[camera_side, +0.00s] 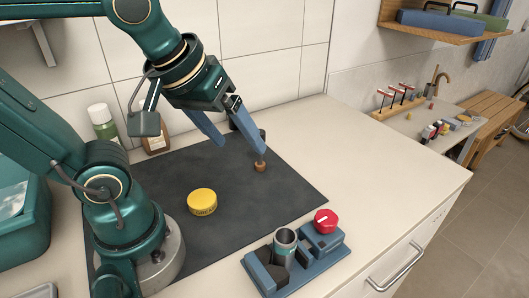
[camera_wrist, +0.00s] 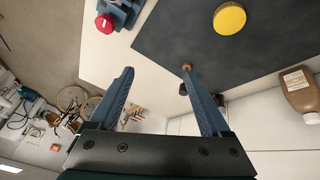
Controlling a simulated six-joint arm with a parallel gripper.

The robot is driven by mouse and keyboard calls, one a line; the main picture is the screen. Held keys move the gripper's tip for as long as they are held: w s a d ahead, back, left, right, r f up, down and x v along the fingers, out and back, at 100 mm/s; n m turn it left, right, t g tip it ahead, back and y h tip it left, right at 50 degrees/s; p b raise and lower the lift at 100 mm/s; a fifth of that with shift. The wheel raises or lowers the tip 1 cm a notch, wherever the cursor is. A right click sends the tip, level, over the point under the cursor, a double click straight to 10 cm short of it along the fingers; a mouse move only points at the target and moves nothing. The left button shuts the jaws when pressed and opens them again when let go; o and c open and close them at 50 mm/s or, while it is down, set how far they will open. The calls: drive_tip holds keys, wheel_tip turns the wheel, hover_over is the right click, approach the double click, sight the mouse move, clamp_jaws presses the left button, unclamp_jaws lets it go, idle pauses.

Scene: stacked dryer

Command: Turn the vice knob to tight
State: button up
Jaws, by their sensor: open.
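The vice (camera_side: 307,266) is a blue block at the front right of the counter, with a grey metal cylinder (camera_side: 285,240) standing in it. Its red knob (camera_side: 326,221) sits on the right part and bears a pale mark. In the wrist view the red knob (camera_wrist: 104,22) is at the upper left, beside a part of the blue vice (camera_wrist: 122,10). My gripper (camera_side: 243,149) is open and empty, over the back of the dark mat, behind and left of the knob. The wrist view shows its two fingers (camera_wrist: 158,72) spread apart.
A small brown object (camera_side: 260,167) is close to one fingertip; I cannot tell whether they touch. A yellow round tin (camera_side: 202,202) lies on the dark mat (camera_side: 250,210). Bottles (camera_side: 104,124) stand at the back left.

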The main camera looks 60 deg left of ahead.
drive_tip(key=w+d+n+g, duration=0.1)
drive_tip(key=w+d+n, duration=0.15)
drive_tip(key=w, duration=0.25)
drive_tip(key=n+g+y, duration=0.1)
drive_tip(key=n+y, duration=0.1)
hover_over(326, 217)
drive_tip(key=f, duration=0.5)
drive_tip(key=shift+s+a, duration=0.25)
drive_tip(key=shift+a, duration=0.15)
drive_tip(key=shift+m+y, duration=0.3)
drive_tip(key=shift+m, duration=0.55)
drive_tip(key=d+f, duration=0.1)
drive_tip(key=s+d+f, duration=0.1)
drive_tip(key=f, duration=0.1)
drive_tip(key=shift+d+f, duration=0.15)
drive_tip(key=shift+d, duration=0.1)
drive_tip(key=shift+x, duration=2.4)
drive_tip(key=shift+s+d, duration=0.1)
clamp_jaws()
